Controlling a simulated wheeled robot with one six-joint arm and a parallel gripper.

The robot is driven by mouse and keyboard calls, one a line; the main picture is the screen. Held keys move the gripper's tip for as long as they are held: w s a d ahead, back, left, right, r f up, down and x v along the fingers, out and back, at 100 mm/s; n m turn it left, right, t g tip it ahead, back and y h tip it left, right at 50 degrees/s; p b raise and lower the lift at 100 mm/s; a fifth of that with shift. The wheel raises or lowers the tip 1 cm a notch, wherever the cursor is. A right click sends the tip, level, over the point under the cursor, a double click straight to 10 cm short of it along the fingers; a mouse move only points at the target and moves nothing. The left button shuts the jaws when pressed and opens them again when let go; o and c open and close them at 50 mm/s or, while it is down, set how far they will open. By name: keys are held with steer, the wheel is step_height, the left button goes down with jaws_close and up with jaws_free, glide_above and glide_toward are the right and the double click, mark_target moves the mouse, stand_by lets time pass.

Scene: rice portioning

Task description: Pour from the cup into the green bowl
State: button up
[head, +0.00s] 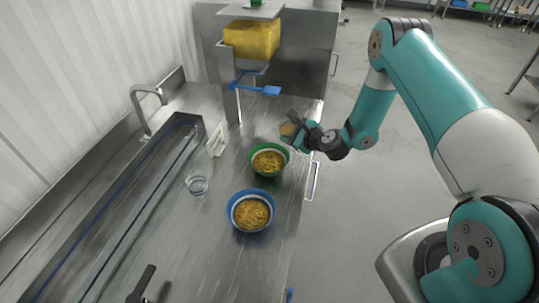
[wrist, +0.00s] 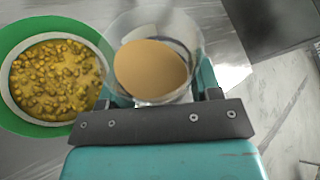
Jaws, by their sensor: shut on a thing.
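The green bowl (head: 282,151) stands on the steel counter in the head view, full of yellow-brown food. It also shows at the left of the wrist view (wrist: 22,122). My gripper (head: 296,128) is just right of the green bowl, near the counter's right edge. In the wrist view my gripper (wrist: 158,98) is shut on a clear cup (wrist: 190,30). The cup holds a smooth tan content with a slanted surface. The cup is beside the bowl in that view, its side overlapping the bowl's right rim. I cannot tell its exact height above the bowl.
A blue bowl (head: 232,213) with similar food stands nearer on the counter (head: 215,255). A small clear glass container (head: 197,185) and a white rack (head: 217,140) are to the left. A sink (head: 130,215) and tap (head: 146,92) lie farther left. A yellow-filled dispenser (head: 252,40) stands behind.

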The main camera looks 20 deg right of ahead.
mark_target(285, 135)
steer(key=shift+s+a+r+n, duration=0.1)
steer(key=shift+a+r+n, duration=0.1)
steer(key=shift+a+n, duration=0.1)
steer(key=shift+a+r+n+t+h+p, duration=0.1)
steer(key=shift+r+n+t+h+p, duration=0.3)
steer(key=shift+n+h, duration=0.1)
stand_by(0.8)
steer(key=shift+f+n+t+h+b, duration=0.6)
steer(key=shift+n+b, duration=0.6)
steer(key=shift+b, duration=0.95)
stand_by(0.4)
steer(key=shift+s+a+r+n+t+h+b, duration=0.1)
steer(key=shift+r+n+t+h+b, duration=0.25)
steer(key=shift+n+b, duration=0.65)
stand_by(0.4)
steer(key=shift+s+a+r+n+b, duration=0.2)
steer(key=shift+a+b, duration=0.2)
steer(key=shift+b, duration=0.4)
steer(key=shift+s+a+r+n+b, duration=0.1)
steer(key=shift+s+a+r+b, duration=0.2)
steer(key=shift+b, duration=0.5)
steer(key=shift+a+f+n+t+h+b, duration=0.2)
steer(key=shift+f+n+t+h+b, duration=0.25)
steer(key=shift+b, duration=1.4)
